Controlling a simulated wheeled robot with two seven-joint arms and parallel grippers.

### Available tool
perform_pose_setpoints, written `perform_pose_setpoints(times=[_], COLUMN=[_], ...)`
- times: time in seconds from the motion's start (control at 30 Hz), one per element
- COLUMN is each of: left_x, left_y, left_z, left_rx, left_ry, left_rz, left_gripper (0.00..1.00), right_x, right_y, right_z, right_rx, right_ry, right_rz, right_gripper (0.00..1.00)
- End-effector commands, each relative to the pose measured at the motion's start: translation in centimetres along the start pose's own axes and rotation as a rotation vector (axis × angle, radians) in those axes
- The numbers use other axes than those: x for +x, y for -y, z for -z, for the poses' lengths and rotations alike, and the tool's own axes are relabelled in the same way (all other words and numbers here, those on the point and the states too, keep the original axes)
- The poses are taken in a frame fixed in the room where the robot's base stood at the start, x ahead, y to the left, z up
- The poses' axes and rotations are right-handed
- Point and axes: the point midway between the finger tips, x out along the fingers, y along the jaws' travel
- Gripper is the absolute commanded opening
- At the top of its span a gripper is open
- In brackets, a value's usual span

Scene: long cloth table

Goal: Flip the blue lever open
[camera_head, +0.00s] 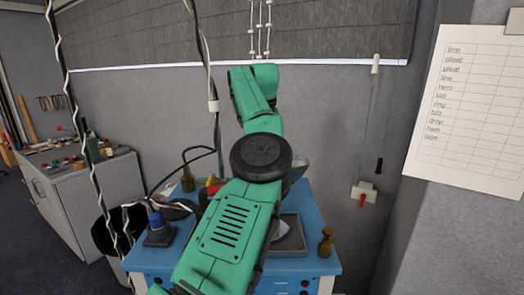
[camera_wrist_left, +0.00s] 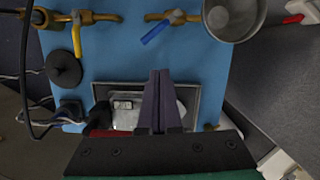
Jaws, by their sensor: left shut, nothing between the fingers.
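The blue lever (camera_wrist_left: 157,32) shows in the left wrist view, near the top middle. It is attached to a brass pipe fitting (camera_wrist_left: 158,16) and slants down to the left, away from the pipe's line. In the head view I cannot make it out; my green arm covers that part of the bench. My left gripper (camera_wrist_left: 160,73) is shut and empty, its dark fingers together over the tray. Its tips lie below the lever in the picture, apart from it. My right gripper is in neither view.
A wall box with a red handle (camera_head: 362,201) is right of the bench. Cables (camera_head: 207,60) hang at the left.

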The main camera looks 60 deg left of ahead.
Motion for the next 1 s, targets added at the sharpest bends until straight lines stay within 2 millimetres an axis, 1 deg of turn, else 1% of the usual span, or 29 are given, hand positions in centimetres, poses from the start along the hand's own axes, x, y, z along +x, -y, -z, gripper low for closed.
perform_pose_setpoints(times=[0.07, 0.13, 0.17, 0.23, 0.27, 0.37, 0.4, 0.53, 0.6, 0.67, 0.7, 0.8, 0.9, 1.0], left_x=[0.1, 0.6, 0.9, 2.0, 2.5, 4.2, 4.7, 6.0, 6.4, 6.7, 6.8, 6.9, 6.9, 6.8], left_y=[0.0, 0.0, 0.0, 0.0, 0.0, -0.1, -0.2, 0.0, 0.3, 0.6, 0.8, 1.5, 2.0, 2.2], left_z=[0.0, -0.1, -0.2, -0.5, -0.6, -1.1, -1.3, -1.4, -1.3, -1.0, -0.7, 0.0, 0.7, 1.1], left_rx=[0.009, 0.058, 0.096, 0.232, 0.308, 0.619, 0.754, 1.195, 1.43, 1.625, 1.753, 2.023, 2.204, 2.296], left_ry=[0.003, 0.016, 0.026, 0.056, 0.071, 0.106, 0.11, 0.07, 0.013, -0.057, -0.114, -0.276, -0.424, -0.517], left_rz=[-0.005, -0.027, -0.044, -0.107, -0.144, -0.3, -0.371, -0.615, -0.752, -0.871, -0.949, -1.122, -1.242, -1.303], left_gripper=[0.0, 0.0, 0.0, 0.0, 0.0, 0.0, 0.0, 0.0, 0.0, 0.0, 0.0, 0.0, 0.0, 0.0], right_x=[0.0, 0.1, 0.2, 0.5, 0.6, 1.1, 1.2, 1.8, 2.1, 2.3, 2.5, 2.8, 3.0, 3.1], right_y=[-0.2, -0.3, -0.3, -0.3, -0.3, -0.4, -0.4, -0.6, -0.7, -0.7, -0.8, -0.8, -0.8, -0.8], right_z=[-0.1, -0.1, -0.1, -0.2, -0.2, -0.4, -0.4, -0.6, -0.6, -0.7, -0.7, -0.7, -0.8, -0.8], right_rx=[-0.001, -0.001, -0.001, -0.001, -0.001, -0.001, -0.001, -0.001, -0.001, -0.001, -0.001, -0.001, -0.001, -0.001], right_ry=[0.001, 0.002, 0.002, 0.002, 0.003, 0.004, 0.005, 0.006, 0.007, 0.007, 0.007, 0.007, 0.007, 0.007], right_rz=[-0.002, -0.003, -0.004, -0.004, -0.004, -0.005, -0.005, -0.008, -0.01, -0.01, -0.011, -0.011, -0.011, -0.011], right_gripper=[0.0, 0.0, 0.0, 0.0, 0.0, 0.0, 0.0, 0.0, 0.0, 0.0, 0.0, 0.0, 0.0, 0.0])
